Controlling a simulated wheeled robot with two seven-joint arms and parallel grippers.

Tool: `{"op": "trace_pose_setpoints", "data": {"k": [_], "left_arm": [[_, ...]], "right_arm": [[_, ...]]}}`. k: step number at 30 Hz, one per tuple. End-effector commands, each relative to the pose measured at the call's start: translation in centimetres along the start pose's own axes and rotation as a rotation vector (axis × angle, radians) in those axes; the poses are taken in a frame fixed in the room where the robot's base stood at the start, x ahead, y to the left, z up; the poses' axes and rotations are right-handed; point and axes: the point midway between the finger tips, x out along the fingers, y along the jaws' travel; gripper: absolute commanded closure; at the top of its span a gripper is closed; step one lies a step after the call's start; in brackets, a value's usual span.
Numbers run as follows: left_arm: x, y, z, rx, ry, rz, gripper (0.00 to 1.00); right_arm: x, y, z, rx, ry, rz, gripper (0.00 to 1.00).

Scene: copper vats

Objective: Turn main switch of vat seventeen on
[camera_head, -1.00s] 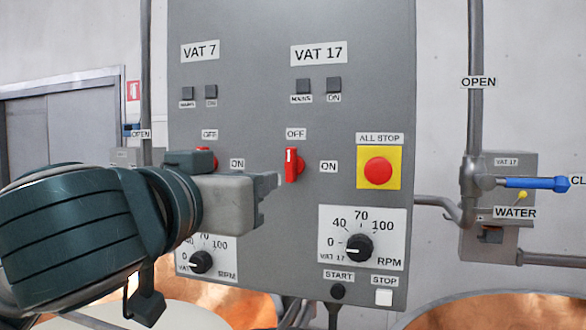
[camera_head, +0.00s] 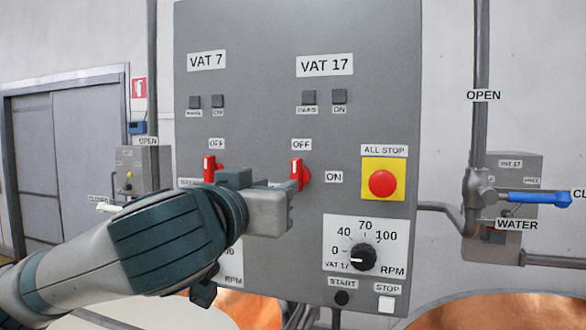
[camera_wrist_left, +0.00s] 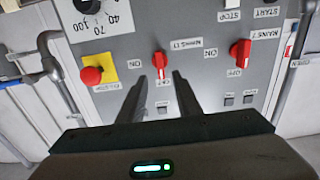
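The red main switch of vat 17 (camera_head: 297,173) is on the grey panel under the VAT 17 label (camera_head: 325,65). Its handle stands upright, toward the OFF label (camera_head: 301,144); the ON label (camera_head: 334,177) is to its right. My left gripper (camera_head: 287,195) is at the switch's lower left and hides its lower part. In the left wrist view, which is upside down, the two fingers (camera_wrist_left: 159,77) are apart, with the red switch (camera_wrist_left: 160,62) in line with the gap between their tips. I cannot tell whether they touch it. My right gripper is not in view.
The vat 7 red switch (camera_head: 209,169) is close behind my left wrist. The red ALL STOP button (camera_head: 382,184) on its yellow plate is to the right, with the RPM dial (camera_head: 362,257) below. A blue-handled water valve (camera_head: 535,198) is farther right.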

Motion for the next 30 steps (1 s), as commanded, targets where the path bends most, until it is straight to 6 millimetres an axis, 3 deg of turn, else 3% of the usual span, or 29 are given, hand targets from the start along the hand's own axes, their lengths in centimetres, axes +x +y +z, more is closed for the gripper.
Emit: {"op": "trace_pose_setpoints", "data": {"k": [1,15,21,30], "left_arm": [[1.0,-0.1,-0.5,0.000,-0.004,-0.003,0.69],[8.7,0.0,-0.4,0.001,-0.001,-0.001,0.69],[10.1,0.0,-0.1,0.000,-0.001,0.000,0.69],[10.3,0.0,0.0,0.000,0.001,0.000,0.69]], "right_arm": [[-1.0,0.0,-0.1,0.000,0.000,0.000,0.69],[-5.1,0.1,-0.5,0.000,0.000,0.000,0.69],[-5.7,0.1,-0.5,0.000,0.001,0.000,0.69],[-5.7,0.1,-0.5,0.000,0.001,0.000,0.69]]}}
